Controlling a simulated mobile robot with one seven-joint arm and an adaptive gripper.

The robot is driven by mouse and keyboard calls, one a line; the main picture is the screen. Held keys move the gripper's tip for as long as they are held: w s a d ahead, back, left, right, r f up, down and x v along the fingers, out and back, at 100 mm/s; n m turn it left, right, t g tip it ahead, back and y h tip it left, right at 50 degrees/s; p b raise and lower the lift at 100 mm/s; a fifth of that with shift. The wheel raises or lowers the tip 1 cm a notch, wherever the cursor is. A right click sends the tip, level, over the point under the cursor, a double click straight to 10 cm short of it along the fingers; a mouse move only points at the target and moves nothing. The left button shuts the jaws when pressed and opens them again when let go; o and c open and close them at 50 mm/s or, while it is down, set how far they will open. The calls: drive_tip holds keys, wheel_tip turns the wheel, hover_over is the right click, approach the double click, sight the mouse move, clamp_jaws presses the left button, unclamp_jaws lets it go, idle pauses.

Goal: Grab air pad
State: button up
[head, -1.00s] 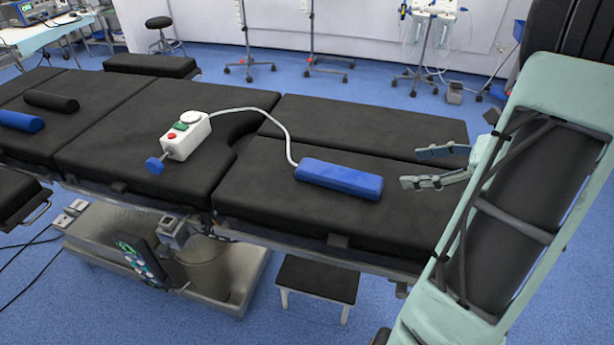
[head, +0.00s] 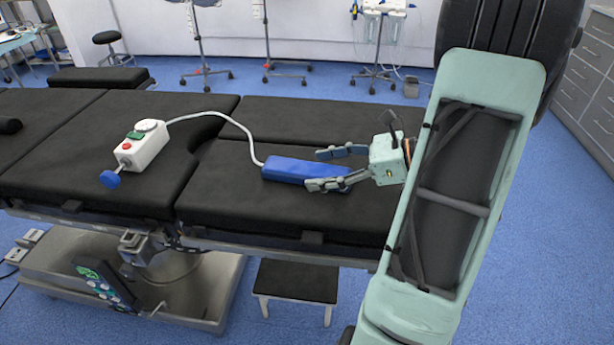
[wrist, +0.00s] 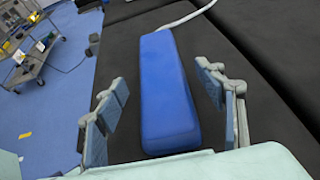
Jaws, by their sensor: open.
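The air pad is a long blue block (head: 290,170) lying on the black operating table, with a white hose leaving its far left end. In the wrist view the pad (wrist: 166,95) lies lengthwise between my two fingers, with a gap on either side. My gripper (head: 328,169) is open at the right end of the pad in the head view; its near finger overlaps the pad's near right corner there. In the wrist view my gripper (wrist: 165,95) has its fingers spread wide and holds nothing. How high the fingertips are above the table I cannot tell.
The hose (head: 232,120) runs to a white pump box (head: 143,146) with a blue knob on the table's left part. The black table (head: 220,200) is bare around the pad. A small step stool (head: 296,281) stands below the table's near edge.

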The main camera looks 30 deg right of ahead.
sight(276, 168)
drive_tip(key=x, duration=0.3)
drive_tip(key=shift+b, duration=0.3)
drive_tip(key=c, duration=1.3)
drive_tip(key=shift+c, duration=0.4)
drive_tip(key=shift+d+r, duration=0.1)
drive_tip(key=shift+r, duration=0.05)
